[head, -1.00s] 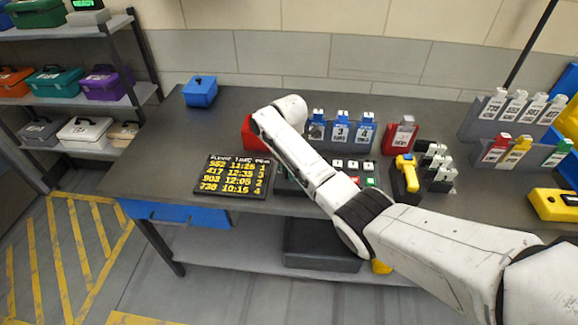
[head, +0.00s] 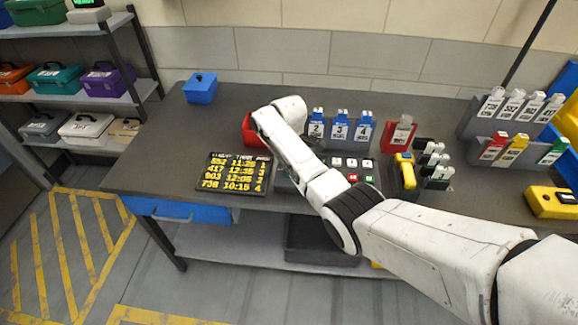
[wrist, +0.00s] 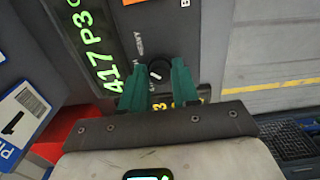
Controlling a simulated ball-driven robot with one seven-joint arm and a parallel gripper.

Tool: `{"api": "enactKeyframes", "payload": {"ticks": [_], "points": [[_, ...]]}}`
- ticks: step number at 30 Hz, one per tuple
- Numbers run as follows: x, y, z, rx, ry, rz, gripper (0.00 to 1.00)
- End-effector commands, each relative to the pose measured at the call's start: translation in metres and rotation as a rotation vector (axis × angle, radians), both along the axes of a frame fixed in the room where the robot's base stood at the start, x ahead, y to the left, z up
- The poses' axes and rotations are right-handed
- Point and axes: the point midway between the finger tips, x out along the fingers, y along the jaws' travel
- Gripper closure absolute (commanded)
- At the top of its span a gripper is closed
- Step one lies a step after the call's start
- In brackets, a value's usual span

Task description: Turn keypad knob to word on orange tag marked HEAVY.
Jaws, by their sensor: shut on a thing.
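In the wrist view the black round knob (wrist: 158,70) with a pale pointer line sits on a dark grey panel. My gripper (wrist: 155,85) has its two green fingers on either side of the knob, shut on it. Small white lettering is printed on the panel beside the knob, too small and turned to read surely. A display (wrist: 95,45) beside it shows green characters including "417 P3". An orange tag (wrist: 185,3) is cut off at the top edge, its word not readable. In the head view my arm hides the gripper and knob; part of the keypad (head: 352,170) shows.
A departure board (head: 235,173) lies on the grey bench left of my arm. Blue numbered tags (head: 340,130), a red holder (head: 400,135) and a yellow scanner (head: 405,170) stand right of it. A blue box (head: 200,88) stands at the back. The bench's left part is clear.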

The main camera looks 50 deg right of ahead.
Motion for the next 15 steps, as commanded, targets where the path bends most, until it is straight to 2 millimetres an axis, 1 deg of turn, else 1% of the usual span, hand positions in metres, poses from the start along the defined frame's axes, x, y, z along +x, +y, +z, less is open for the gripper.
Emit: {"api": "enactKeyframes", "payload": {"ticks": [6,15], "points": [[0.0007,-0.0004,0.0011,-0.001,-0.002,-0.034,1.00],[0.0007,-0.0006,0.0010,-0.001,-0.002,-0.038,1.00]]}}
